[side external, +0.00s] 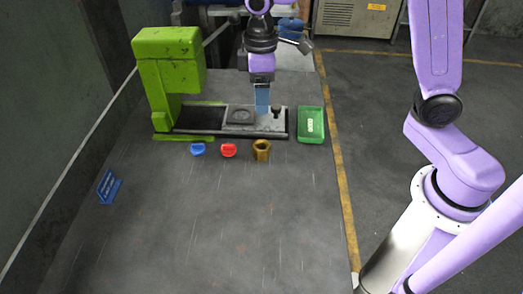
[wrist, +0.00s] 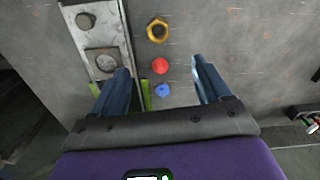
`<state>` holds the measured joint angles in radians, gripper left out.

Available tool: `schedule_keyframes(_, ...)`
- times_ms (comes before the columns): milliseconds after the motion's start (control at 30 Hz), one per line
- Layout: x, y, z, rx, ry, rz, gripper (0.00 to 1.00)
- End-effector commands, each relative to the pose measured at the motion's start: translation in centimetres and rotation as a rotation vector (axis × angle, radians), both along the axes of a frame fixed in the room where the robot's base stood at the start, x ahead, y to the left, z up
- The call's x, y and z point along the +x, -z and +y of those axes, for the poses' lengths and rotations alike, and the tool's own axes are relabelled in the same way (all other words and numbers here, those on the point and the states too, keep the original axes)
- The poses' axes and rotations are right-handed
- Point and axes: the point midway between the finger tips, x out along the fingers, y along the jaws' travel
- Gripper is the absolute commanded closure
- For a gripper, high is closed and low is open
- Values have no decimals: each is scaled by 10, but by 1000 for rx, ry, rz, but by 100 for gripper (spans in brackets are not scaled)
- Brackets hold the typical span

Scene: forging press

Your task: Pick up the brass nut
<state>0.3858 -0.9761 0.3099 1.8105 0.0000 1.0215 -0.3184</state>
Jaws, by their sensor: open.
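The brass nut (side external: 262,151) stands on the grey table in front of the press bed, right of the red and blue pieces. In the wrist view the nut (wrist: 158,40) is a gold hexagonal ring at the top, beyond the fingertips. My gripper (side external: 262,112) points down over the press bed, behind the nut in the side view. In the wrist view its two blue fingers (wrist: 160,66) are spread apart with nothing gripped. The nut lies clear of both fingers.
A red piece (side external: 228,150) and a blue piece (side external: 198,149) lie left of the nut. The green press (side external: 168,75) stands at the left of its bed (side external: 205,119). A green tray (side external: 310,124) sits at the right. The table's front area is clear.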

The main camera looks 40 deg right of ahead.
Motion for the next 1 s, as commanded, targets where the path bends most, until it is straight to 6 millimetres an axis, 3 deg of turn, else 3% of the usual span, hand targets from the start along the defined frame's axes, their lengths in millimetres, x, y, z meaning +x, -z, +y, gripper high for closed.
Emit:
schedule_keyframes(167,2,17,-1,-3,2,5,23)
schedule_keyframes(600,1,99,-1,-3,3,5,23)
schedule_keyframes(1000,2,132,-2,-1,3,2,23)
